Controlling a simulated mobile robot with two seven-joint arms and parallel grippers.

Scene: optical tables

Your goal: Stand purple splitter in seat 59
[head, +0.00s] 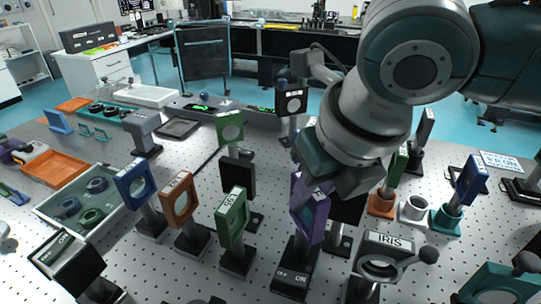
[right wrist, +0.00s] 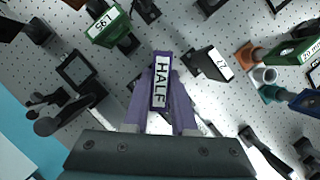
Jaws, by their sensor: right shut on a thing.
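The purple splitter (head: 312,222) is an upright purple frame with a pane, near the middle of the perforated table. My right gripper (head: 330,180) comes down from above and is shut on its top. In the right wrist view the splitter's top edge (right wrist: 161,85) carries a white HALF label, just beyond my gripper's dark jaw (right wrist: 158,150). A black base with a white label (head: 291,278) stands directly below the splitter. Its number is too small to read surely, and I cannot tell whether the splitter rests in it. My left gripper is not in view.
A green frame (head: 233,218) and an orange frame (head: 180,199) stand to the left on black posts. A blue frame (head: 471,182) stands farther right. Little free room surrounds the splitter.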

